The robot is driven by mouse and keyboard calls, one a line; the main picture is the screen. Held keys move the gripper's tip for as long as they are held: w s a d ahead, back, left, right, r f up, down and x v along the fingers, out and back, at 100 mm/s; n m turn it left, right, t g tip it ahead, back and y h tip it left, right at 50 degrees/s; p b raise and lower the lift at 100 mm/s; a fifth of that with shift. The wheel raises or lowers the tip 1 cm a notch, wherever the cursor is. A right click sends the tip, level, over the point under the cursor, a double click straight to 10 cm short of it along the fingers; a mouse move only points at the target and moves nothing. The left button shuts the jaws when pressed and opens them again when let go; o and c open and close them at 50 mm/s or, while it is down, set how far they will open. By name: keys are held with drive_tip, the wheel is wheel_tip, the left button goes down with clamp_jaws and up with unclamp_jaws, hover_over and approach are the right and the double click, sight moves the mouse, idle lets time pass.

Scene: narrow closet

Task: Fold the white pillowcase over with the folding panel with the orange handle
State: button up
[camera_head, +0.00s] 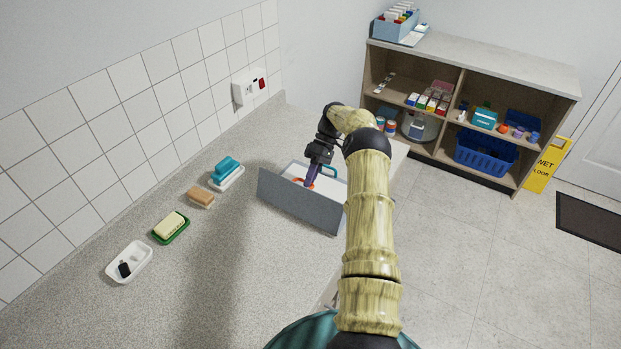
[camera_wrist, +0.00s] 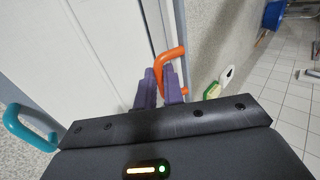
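The folding board lies on the grey counter, with a grey panel (camera_head: 300,202) standing up steeply along its near side. The orange handle (camera_head: 297,180) shows just behind the panel's top edge. It also shows as a loop in the wrist view (camera_wrist: 171,54). My gripper (camera_head: 310,182) points down at the handle. Its purple fingers (camera_wrist: 160,85) sit close together around the handle's bar and look closed on it. The white pillowcase (camera_wrist: 75,50) appears as a pale flat surface left of the fingers; in the head view the panel and arm hide much of it.
A teal handle (camera_head: 329,171) is on the board's far side. A tiled wall bounds the left; shelves (camera_head: 470,110) stand beyond.

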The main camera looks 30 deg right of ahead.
drive_tip(key=o, duration=0.5)
drive_tip(key=shift+s+d+f, duration=0.15)
drive_tip(key=shift+d+f, duration=0.2)
drive_tip(key=shift+f, duration=0.25)
drive_tip(key=shift+c, duration=0.2)
drive_tip(key=shift+r, duration=0.15)
drive_tip(key=shift+r, duration=0.15)
drive_tip(key=shift+r, duration=0.25)
wheel_tip(320, 180, up, 9)
drive_tip(key=b, duration=0.2)
drive_tip(key=shift+a+r+b, duration=0.15)
drive_tip(key=shift+r+b, duration=0.05)
drive_tip(key=shift+b, duration=0.15)
drive_tip(key=shift+c, duration=0.4)
